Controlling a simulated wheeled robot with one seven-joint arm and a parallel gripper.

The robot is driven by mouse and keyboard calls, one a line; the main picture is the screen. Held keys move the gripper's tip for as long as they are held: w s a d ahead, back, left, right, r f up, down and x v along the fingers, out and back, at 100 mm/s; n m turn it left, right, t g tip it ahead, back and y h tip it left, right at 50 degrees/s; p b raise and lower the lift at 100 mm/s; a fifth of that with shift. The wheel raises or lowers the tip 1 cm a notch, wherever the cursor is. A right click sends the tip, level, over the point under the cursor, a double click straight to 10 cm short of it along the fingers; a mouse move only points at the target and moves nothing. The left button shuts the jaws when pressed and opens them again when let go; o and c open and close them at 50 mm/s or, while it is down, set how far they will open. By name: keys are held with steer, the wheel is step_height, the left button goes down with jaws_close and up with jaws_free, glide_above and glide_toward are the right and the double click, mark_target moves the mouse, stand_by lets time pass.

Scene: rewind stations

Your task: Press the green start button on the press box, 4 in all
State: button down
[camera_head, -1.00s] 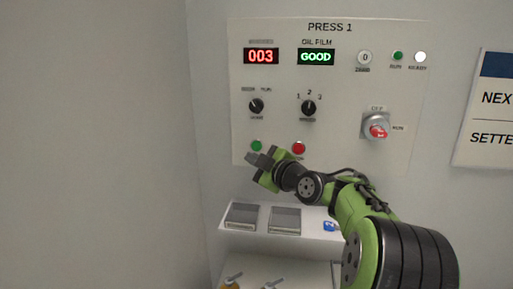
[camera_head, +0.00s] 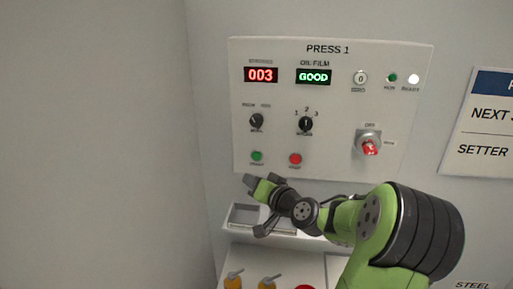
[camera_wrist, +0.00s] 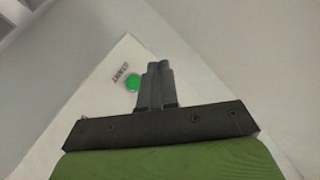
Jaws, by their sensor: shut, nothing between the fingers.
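The press box panel (camera_head: 330,100), headed PRESS 1, is on the wall in the head view. Its green start button (camera_head: 257,156) is at the lower left, beside the red button (camera_head: 295,158). The red counter display (camera_head: 261,75) reads 003. My gripper (camera_head: 248,179) is just below the green button, apart from it in the picture. In the wrist view the green button (camera_wrist: 132,83) shows to the left of the fingertips (camera_wrist: 158,66), with the START label beside it. The fingers are together with nothing between them.
A ledge with shallow trays (camera_head: 244,215) juts out below the panel, partly hidden by my arm. A red-handled switch (camera_head: 369,147) is at the panel's right. A sign (camera_head: 489,125) hangs further right. The wall on the left is bare.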

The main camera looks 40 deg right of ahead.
mark_target(257, 156)
steer(key=shift+d+f, duration=0.1)
steer(key=shift+f, duration=0.05)
steer(key=shift+w+d+p, duration=0.4)
steer(key=shift+w+d, duration=0.5)
steer(key=shift+d, duration=0.25)
steer(key=shift+w+d+p, duration=0.45)
steer(key=shift+w+d, duration=0.45)
steer(key=shift+d, duration=0.25)
steer(key=shift+w+d+p, duration=0.4)
steer(key=shift+w+d, duration=0.5)
steer(key=shift+d, duration=0.25)
steer(key=shift+w+d, duration=0.25)
steer(key=shift+d, duration=0.1)
steer(key=shift+w+d, duration=0.2)
steer(key=shift+d, duration=0.05)
stand_by(0.4)
steer(key=shift+s+a+f+b, duration=0.1)
steer(key=shift+s+a+b, duration=0.3)
steer(key=shift+b, duration=0.2)
steer(key=shift+s+a, duration=0.1)
steer(key=shift+a, duration=0.1)
